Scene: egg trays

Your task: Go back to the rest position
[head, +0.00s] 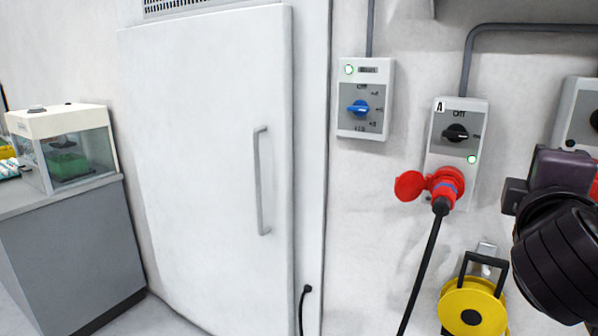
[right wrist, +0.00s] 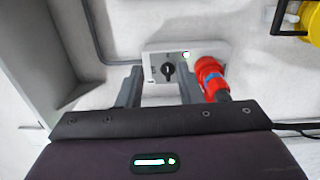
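My right gripper (right wrist: 160,82) shows in the right wrist view with its two grey fingers apart and nothing between them. Beyond the fingers is the switch box marked A (head: 439,165), with a black knob (head: 456,133) pointing toward "Off" or beside it; I cannot tell exactly. The knob also shows in the right wrist view (right wrist: 167,70), past the fingertips. A green light is lit on the box. In the head view my right arm enters at the right edge; its fingers are not clearly visible. My left gripper is not in view.
A red plug (head: 445,184) with a black cable is in the box's socket, its red cap open. A smaller box with a blue knob (head: 358,107) hangs left of it. A yellow cable reel (head: 473,308) is below. A white door (head: 205,150) and grey counter (head: 75,245) stand left.

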